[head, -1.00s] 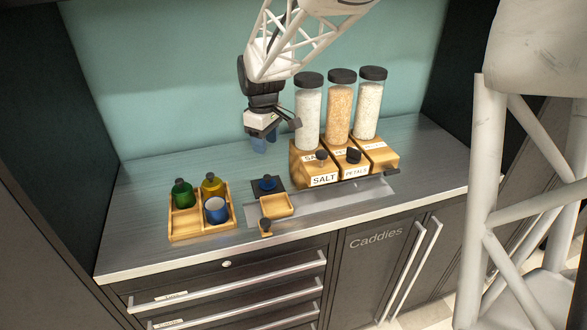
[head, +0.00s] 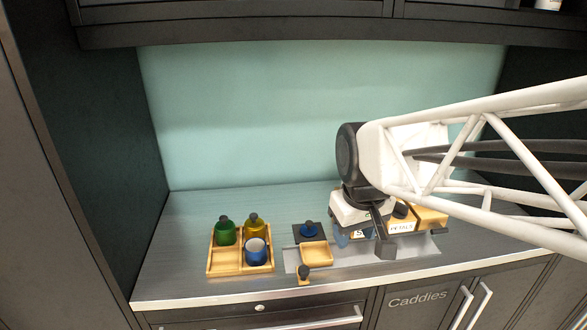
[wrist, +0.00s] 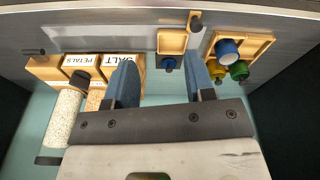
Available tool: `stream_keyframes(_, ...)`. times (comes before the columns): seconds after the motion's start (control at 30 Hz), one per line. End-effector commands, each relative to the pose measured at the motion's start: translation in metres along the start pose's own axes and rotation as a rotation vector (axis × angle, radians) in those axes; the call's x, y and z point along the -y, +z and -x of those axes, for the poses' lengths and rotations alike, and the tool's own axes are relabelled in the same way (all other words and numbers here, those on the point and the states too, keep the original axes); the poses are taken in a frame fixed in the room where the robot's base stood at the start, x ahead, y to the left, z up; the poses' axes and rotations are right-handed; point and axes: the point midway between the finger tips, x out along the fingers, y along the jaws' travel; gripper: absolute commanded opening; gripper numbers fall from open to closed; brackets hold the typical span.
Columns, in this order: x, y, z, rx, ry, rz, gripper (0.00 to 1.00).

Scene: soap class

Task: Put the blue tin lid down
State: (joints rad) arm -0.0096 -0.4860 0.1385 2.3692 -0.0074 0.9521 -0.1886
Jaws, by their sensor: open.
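The blue tin lid (head: 309,231) lies knob up on a small dark square pad (head: 297,234) on the counter; it also shows in the wrist view (wrist: 168,64). The blue tin (head: 255,252) stands open, its pale inside showing, in the wooden tray (head: 224,268) to the left. My gripper (head: 354,236) is to the right of the lid, apart from it. In the wrist view its two blue fingers (wrist: 162,78) are spread wide with nothing held, the lid beyond them. The fingertips are partly hidden in the head view.
Green (head: 225,232) and yellow (head: 255,227) lidded tins stand in the tray. A small empty wooden dish (head: 316,254) and a dark-knobbed wooden piece (head: 304,274) lie near the pad. Wooden boxes labelled SALT and PETALS (wrist: 80,66) stand beside my gripper. Counter behind the tray is clear.

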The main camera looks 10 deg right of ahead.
Motion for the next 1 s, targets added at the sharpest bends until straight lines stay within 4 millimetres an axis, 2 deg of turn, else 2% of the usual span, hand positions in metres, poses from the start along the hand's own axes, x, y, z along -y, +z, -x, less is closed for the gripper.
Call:
stream_keyframes(0.03, 0.002, 0.015, 0.002, -0.012, 0.003, -0.029, 0.49)
stream_keyframes(0.2, 0.007, 0.056, 0.003, -0.040, 0.009, -0.130, 0.49)
stream_keyframes(0.4, 0.011, 0.084, 0.002, -0.060, 0.012, -0.203, 0.49)
stream_keyframes(0.57, 0.012, 0.091, 0.000, -0.064, 0.012, -0.222, 0.49)
stream_keyframes(1.0, 0.012, 0.091, 0.000, -0.064, 0.012, -0.222, 0.49)
